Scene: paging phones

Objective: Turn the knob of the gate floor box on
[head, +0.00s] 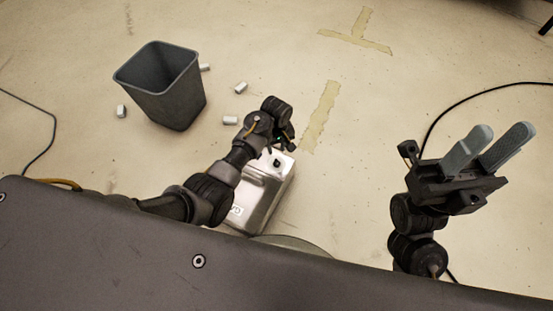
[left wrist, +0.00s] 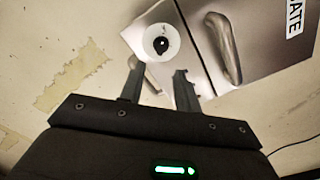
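The gate floor box (head: 262,198) is a pale metal box on the floor beside my left arm. In the left wrist view its top (left wrist: 205,75) bears a label ending in "ATE" (left wrist: 295,17) and a curved handle (left wrist: 226,50). The knob (left wrist: 161,44) is black on a round white plate near the box's corner; it also shows in the head view (head: 277,163). My left gripper (left wrist: 157,68) is open, its two fingertips just short of the knob in the picture, with nothing between them. Contact cannot be told. My right gripper (head: 503,131) is open and empty, away from the box.
A dark grey bin (head: 165,88) stands at the left, with several small white cylinders (head: 241,87) on the floor around it. A black cable (head: 440,120) runs along the right. Yellowish tape (head: 322,112) marks the floor. The floor between the box and my right gripper is clear.

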